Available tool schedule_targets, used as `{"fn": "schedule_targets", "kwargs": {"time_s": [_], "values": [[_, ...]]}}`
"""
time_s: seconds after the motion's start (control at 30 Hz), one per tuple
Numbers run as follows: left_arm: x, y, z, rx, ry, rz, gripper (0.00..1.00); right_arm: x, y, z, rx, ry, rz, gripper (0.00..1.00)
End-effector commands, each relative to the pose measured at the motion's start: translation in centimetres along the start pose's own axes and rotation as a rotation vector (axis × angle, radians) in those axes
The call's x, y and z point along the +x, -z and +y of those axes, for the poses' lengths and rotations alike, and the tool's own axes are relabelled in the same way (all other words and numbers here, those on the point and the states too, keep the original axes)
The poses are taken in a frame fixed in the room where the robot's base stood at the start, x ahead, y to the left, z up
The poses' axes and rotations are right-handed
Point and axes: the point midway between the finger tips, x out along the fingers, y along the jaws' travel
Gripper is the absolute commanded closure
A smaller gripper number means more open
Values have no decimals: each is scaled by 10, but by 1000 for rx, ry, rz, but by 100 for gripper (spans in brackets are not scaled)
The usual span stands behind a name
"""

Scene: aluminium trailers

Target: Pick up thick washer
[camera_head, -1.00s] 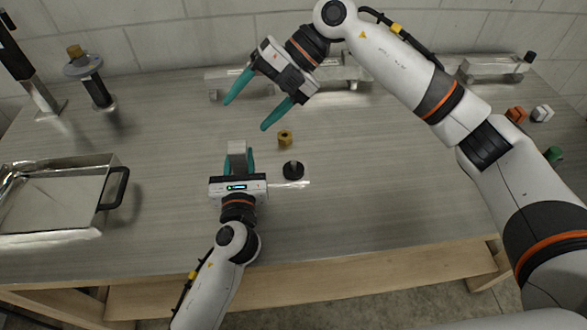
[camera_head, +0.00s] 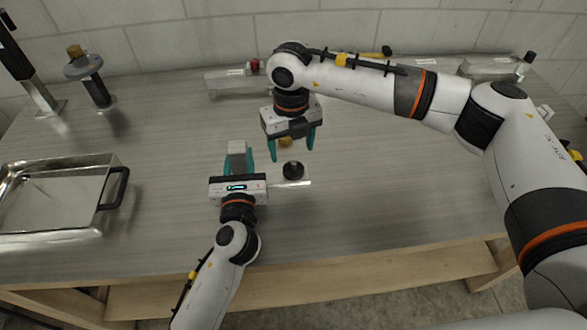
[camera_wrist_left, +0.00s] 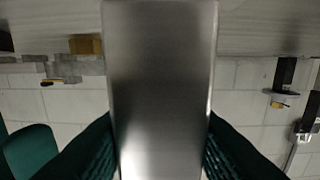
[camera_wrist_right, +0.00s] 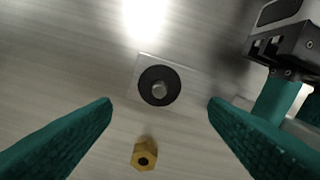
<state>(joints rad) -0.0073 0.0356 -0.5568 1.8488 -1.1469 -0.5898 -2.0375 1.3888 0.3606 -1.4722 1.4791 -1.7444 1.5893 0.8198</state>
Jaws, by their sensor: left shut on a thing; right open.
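A thick black ring (camera_head: 293,171), which looks like the thick washer, sits around a metal pin on a small metal plate (camera_head: 304,184). The ring also shows in the right wrist view (camera_wrist_right: 173,86). My right gripper (camera_head: 291,153) is open and points down just behind and above the ring; in its wrist view, the ring lies slightly beyond the line between the fingertips (camera_wrist_right: 160,102). My left gripper (camera_head: 238,158) is shut on a flat grey metal piece (camera_wrist_left: 162,80), left of the ring. Whether that piece joins the small plate is hidden.
A brass hex piece (camera_wrist_right: 144,155) stands close to the ring, partly hidden by my right gripper in the head view. A metal tray (camera_head: 60,237) with a black handle is at the left. A post with a grey disc (camera_head: 82,66) stands at the back left. The front table is clear.

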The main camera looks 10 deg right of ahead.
Motion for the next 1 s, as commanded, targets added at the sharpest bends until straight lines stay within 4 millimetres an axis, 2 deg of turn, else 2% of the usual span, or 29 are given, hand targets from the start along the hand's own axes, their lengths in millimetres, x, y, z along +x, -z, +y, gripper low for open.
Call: {"fn": "schedule_targets", "kwargs": {"time_s": [0.17, 0.4, 0.63, 0.67, 0.93, 1.0], "values": [[0, -1, 0, 0, -1, -1, 95, 15, -4, 1, 0, 0, -2, 31], [0, -1, 0, 0, -1, -1, 95, 49, -8, 1, 1, 1, -2, 31], [0, -1, 0, 0, -1, -1, 95, 52, -8, 1, 1, 2, 0, 31], [0, -1, 0, 0, -1, -1, 95, 52, -8, 1, 0, 2, 0, 33], [0, -1, 0, 0, -1, -1, 95, 52, -8, 1, 1, 1, 0, 77], [0, -1, 0, 0, -1, -1, 95, 52, -8, 1, 0, 1, 0, 79]]}}
